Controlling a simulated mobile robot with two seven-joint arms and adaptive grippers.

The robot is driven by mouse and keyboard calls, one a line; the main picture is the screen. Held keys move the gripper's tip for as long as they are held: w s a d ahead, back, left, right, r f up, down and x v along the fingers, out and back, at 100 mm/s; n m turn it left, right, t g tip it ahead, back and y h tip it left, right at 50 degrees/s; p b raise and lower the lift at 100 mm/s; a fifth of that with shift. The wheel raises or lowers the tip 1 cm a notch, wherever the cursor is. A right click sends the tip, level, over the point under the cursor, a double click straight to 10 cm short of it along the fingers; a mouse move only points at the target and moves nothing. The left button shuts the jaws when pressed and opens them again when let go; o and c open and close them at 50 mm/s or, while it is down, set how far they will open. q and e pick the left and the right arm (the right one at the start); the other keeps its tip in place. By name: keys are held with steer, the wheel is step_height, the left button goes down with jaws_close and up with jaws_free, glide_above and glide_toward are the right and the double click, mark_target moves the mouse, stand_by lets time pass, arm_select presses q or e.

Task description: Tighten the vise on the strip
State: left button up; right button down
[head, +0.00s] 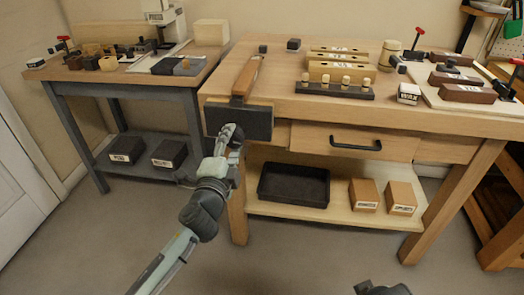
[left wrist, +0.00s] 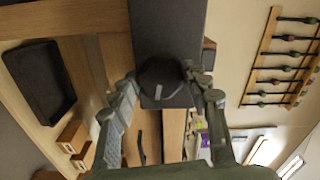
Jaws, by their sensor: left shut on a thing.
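The vise (head: 240,122) is a dark block on the front left edge of the wooden bench; its dark body also shows in the left wrist view (left wrist: 168,25). The brown wooden strip (head: 247,76) stands at the vise's top and leans slightly right; its lower end is hidden at the jaws. My left gripper (head: 230,131) is at the front of the vise. In the left wrist view its two fingers (left wrist: 164,92) are shut on a round black knob (left wrist: 161,72) with a pale mark, at the vise's face.
The bench top (head: 284,72) holds wooden blocks, a dark peg rack (head: 334,91) and a small labelled box (head: 409,94). A drawer with a black handle (head: 355,143) is right of the vise. A black tray (head: 293,185) sits on the lower shelf. A grey side bench stands left.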

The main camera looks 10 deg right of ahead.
arm_select(q)
steer(key=o, duration=1)
steer(key=v, duration=0.7)
